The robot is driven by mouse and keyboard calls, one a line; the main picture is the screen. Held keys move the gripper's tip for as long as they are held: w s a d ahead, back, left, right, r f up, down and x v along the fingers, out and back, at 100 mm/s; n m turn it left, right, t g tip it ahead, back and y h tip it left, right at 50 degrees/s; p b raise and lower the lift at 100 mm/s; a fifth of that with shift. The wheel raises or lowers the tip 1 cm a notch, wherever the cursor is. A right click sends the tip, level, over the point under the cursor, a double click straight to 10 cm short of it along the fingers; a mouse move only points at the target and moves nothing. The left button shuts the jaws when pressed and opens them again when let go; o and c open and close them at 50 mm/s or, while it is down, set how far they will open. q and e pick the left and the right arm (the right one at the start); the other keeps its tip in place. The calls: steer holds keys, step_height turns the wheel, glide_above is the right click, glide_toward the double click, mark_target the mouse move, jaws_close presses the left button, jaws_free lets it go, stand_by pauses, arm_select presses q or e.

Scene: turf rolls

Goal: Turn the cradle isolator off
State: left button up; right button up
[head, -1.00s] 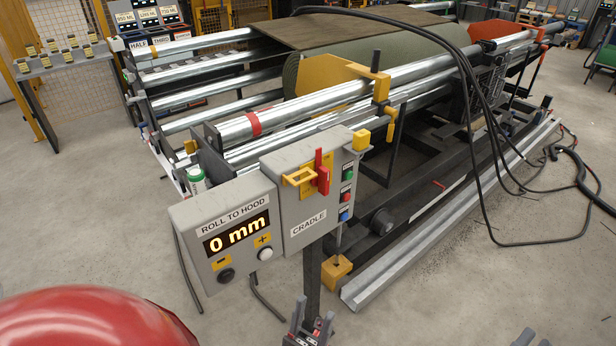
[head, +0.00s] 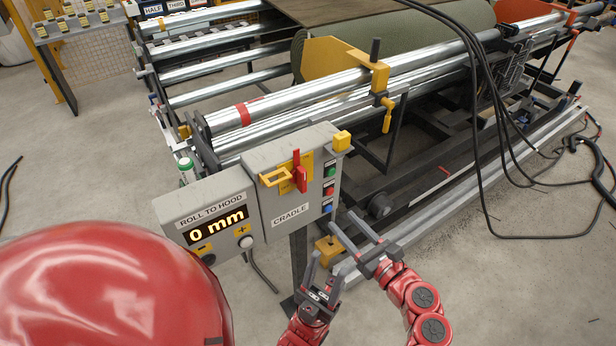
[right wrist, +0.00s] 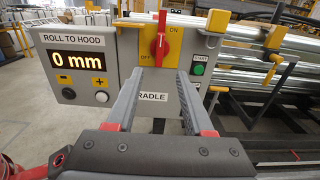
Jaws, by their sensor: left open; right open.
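The grey cradle isolator box (head: 272,207) is labelled CRADLE and faces me. Its red handle (head: 300,173) stands upright on a yellow plate. In the right wrist view the red handle (right wrist: 160,45) points up, with OFF printed at its lower left and ON at its upper right. A yellow hasp (head: 275,177) sits left of the handle. My right gripper (head: 342,221) is open and empty, right of and below the box; its fingers (right wrist: 161,76) point toward the box, apart from the handle. My left gripper (head: 326,266) is open and empty, below the box.
The ROLL TO HOOD panel (head: 208,224) reads 0 mm and joins the box's left side. Green, red and blue buttons (head: 328,190) line the box's right face. Steel rollers (head: 290,104) run behind. Black cables (head: 480,120) hang at right. A red rounded surface fills the lower left.

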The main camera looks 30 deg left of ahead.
steer(key=p, duration=0.2)
glide_toward(305, 180)
steer(key=x, duration=0.7)
steer(key=shift+a+f+b, duration=0.1)
steer(key=shift+a+b, duration=0.25)
steer(key=shift+b, duration=0.05)
steer(key=shift+x, duration=1)
steer(key=shift+w+d, duration=0.1)
jaws_close()
